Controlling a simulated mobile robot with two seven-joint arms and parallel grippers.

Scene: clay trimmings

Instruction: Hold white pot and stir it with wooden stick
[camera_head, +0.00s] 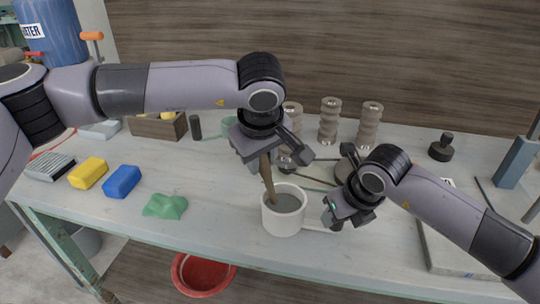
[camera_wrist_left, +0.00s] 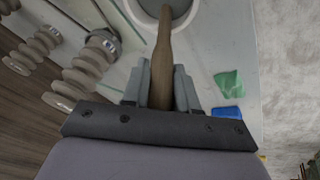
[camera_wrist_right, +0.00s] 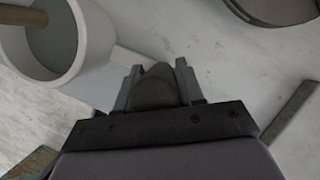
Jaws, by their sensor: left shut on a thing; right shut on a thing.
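The white pot (camera_head: 284,220) stands upright near the table's front edge, with grey contents inside. My left gripper (camera_head: 272,155) is above it, shut on the wooden stick (camera_head: 267,180), whose lower end reaches into the pot. The stick's tip is hidden in the grey contents. The left wrist view shows the stick (camera_wrist_left: 163,55) between the fingers. My right gripper (camera_head: 336,213) is at the pot's right side, shut at its handle. In the right wrist view a dark rounded piece sits between the fingers, beside the pot (camera_wrist_right: 93,42); the grasp itself is partly hidden.
A green lump (camera_head: 165,206), a blue block (camera_head: 122,182) and a yellow block (camera_head: 88,173) lie to the left. Several ribbed grey columns (camera_head: 330,122) stand behind the pot. A dark knobbed tool (camera_head: 441,148) is at right. A red bowl (camera_head: 203,275) is below the table.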

